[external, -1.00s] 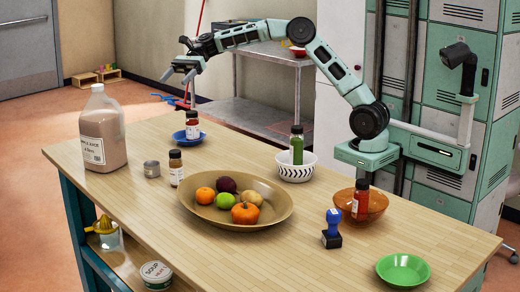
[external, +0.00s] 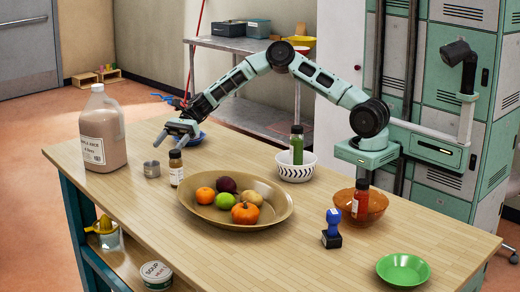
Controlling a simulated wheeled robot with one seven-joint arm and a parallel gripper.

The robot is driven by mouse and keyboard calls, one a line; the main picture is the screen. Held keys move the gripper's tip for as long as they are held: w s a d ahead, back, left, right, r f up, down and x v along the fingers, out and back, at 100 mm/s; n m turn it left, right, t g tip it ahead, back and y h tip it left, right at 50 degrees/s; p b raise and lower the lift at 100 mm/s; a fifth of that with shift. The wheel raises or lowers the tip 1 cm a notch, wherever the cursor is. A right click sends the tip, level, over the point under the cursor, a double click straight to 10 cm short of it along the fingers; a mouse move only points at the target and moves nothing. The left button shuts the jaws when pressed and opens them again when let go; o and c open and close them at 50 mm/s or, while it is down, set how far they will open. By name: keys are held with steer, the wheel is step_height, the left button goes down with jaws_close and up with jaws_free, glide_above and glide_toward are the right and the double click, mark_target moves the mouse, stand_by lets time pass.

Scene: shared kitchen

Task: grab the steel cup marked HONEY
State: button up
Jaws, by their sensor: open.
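A small grey steel cup (external: 152,169) stands on the wooden table towards its left end. No marking can be read on it at this size. My gripper (external: 168,140) is open and empty. It hangs above the table, above the cup in the picture and a little to its right, pointing down and to the left. It appears clear of the cup. A small brown bottle (external: 176,172) with a pale label stands close to the right of the cup.
A large jug (external: 103,135) stands left of the cup. A blue plate (external: 200,137) lies behind my gripper, largely hidden. A wide tan bowl (external: 270,218) of fruit sits to the right. The table's front left is clear.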

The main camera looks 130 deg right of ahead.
mark_target(147, 171)
steer(key=p+x, duration=0.1)
steer(key=x, duration=1)
steer(key=shift+w+f+p, duration=0.15)
steer(key=shift+p, duration=0.25)
steer(key=c, duration=1.1)
